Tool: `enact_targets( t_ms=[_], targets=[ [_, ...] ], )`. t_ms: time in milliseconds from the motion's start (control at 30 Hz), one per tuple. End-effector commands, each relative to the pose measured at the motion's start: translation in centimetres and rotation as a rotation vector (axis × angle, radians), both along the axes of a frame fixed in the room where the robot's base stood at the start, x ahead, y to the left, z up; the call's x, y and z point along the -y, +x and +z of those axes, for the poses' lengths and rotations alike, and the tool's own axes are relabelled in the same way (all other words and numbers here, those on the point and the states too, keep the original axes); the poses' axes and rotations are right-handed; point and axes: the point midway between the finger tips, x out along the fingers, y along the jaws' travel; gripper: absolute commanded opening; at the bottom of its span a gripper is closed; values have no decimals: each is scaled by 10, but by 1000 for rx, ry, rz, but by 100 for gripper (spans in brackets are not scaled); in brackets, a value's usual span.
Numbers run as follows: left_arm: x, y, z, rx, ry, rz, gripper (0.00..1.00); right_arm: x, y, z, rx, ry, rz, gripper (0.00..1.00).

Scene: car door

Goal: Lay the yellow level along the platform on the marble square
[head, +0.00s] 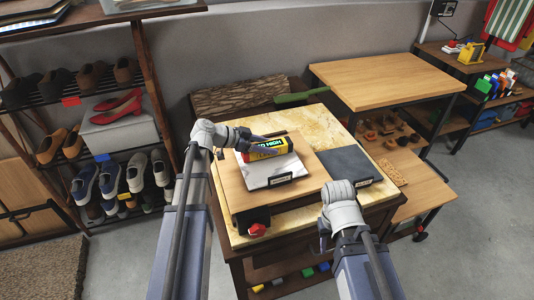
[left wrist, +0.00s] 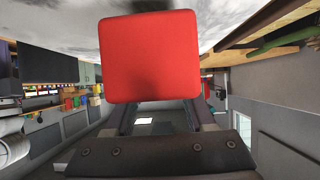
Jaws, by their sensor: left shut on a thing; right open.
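The yellow level (head: 266,149), with dark lettering and a red end, is in the head view above the marble square (head: 272,172). My left gripper (head: 256,141) is shut on it. In the left wrist view the level's red end (left wrist: 150,57) fills the upper middle, close to the camera between my fingers. The white marble square, with a small dark label holder at its front, lies on the wooden platform (head: 238,188). I cannot tell whether the level touches the marble. My right gripper (head: 325,232) is open at the platform's front right, its fingers mostly hidden by its wrist.
A dark slate square (head: 345,164) with its own label holder lies right of the marble. A red knob (head: 257,230) sits under the platform's front edge. A wooden table (head: 385,77) stands behind right. A shoe rack (head: 105,140) stands left. A green-handled tool (head: 300,96) lies behind.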

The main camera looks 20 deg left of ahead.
Motion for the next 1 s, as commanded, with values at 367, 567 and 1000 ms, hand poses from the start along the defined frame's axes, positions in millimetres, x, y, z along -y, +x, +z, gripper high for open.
enact_targets(
  t_ms=[367,567,1000],
  targets=[
    [0,0,-11,-1,2,-1,61,0,0,-11,0,0,0,42],
    [0,0,-11,-1,1,0,84,0,0,-11,0,0,0,42],
    [-14,-10,2,0,0,4,85,0,0,2,0,0,0,42]
  ],
)
